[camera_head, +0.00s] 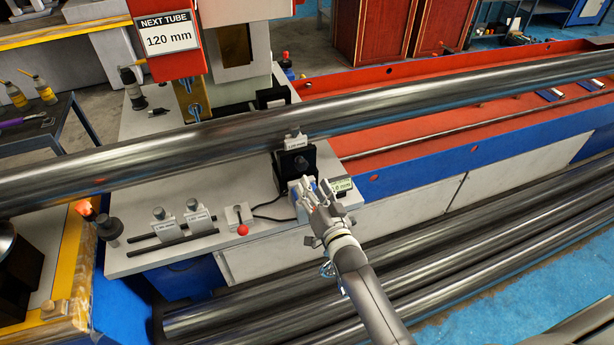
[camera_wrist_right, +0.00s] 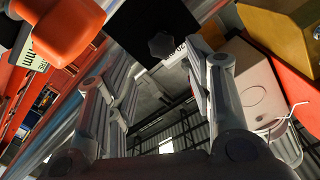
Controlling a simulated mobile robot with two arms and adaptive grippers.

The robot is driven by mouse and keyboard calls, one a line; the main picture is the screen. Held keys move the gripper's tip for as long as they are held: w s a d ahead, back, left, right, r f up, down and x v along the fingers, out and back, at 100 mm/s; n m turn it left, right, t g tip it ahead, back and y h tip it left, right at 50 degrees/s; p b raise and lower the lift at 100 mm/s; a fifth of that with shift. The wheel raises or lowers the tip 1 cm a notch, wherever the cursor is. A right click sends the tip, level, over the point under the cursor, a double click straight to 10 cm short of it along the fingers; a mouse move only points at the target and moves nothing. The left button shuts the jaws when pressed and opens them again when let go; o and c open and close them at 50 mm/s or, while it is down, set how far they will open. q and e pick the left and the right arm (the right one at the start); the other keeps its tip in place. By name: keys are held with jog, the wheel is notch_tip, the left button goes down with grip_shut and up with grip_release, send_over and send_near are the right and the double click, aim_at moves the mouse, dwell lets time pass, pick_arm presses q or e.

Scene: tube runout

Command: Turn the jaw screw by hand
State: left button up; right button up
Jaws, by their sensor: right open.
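A black block (camera_head: 297,165) with a dark knob on its front stands on the pale bench top, just below the long steel tube (camera_head: 230,140). In the right wrist view the black block (camera_wrist_right: 150,28) carries a star-shaped knob (camera_wrist_right: 161,45), which I take for the jaw screw. My right gripper (camera_head: 316,194) is open, in front of and below the block. In the right wrist view its fingers (camera_wrist_right: 160,85) are spread, with the knob ahead of the gap, apparently untouched. My left gripper is out of view.
A small display (camera_head: 341,185) stands right of the gripper. The tube crosses above. An orange-red knob (camera_wrist_right: 70,25) is close at the wrist view's upper left. Several tubes (camera_head: 430,270) lie below.

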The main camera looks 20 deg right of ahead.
aim_at(303, 167)
jog(key=shift+w, duration=0.3)
jog(key=shift+w+b, duration=0.15)
jog(key=shift+b, duration=0.2)
jog(key=shift+w+r+b, duration=0.1)
jog(key=shift+w+b, duration=0.85)
jog(key=shift+w, duration=0.25)
jog(key=w+b, duration=0.2)
jog(key=w, duration=0.1)
jog(key=shift+w+a, duration=0.1)
jog(key=shift+w, duration=0.45)
jog(key=shift+s, duration=0.1)
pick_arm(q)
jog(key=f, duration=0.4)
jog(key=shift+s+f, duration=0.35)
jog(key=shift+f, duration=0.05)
pick_arm(e)
jog(key=shift+r, duration=0.1)
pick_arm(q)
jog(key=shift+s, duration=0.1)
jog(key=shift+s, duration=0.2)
pick_arm(e)
jog(key=c, duration=0.8)
